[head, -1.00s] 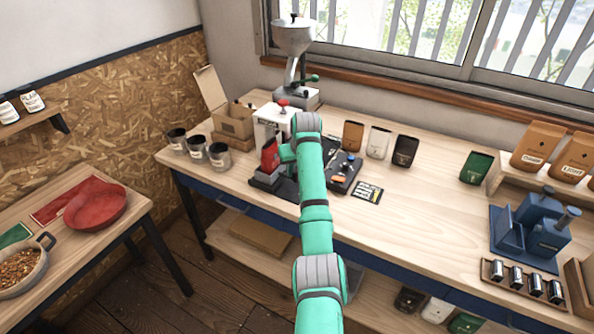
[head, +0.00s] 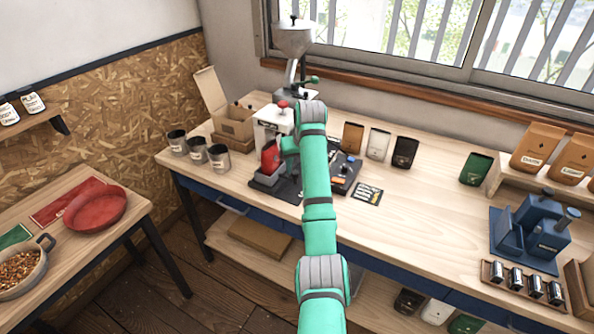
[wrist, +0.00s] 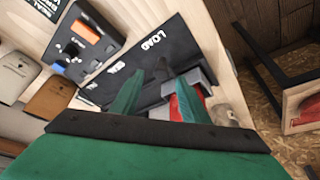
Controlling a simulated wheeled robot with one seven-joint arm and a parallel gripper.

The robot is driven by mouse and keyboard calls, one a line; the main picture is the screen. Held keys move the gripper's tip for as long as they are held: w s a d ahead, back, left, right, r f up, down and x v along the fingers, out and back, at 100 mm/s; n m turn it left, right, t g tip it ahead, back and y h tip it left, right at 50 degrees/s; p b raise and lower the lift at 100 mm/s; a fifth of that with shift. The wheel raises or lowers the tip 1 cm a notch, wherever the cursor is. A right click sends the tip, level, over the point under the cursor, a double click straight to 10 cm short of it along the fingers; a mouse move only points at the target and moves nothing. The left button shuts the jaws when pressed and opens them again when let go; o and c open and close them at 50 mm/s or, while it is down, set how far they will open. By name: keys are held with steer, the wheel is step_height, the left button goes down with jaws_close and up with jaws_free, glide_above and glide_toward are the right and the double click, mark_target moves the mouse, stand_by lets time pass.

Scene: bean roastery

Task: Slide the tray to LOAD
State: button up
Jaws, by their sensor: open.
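My gripper (wrist: 160,78) is open in the wrist view, its two green fingers apart over a black board (wrist: 150,52) printed LOAD and SEAL. The grey tray (wrist: 197,76) is by the right finger, with a red bag (wrist: 192,101) in it; I cannot tell whether the finger touches the tray. In the head view the tray (head: 268,181) and red bag (head: 270,156) are at the left front of the white sealer (head: 272,124) with a red knob.
Several dark cups (head: 196,151) stand left of the sealer. A switch panel (wrist: 83,45) adjoins the board. Upright bags (head: 378,143) stand to the right.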

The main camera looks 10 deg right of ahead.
steer(key=v, duration=0.6)
steer(key=shift+a, duration=0.4)
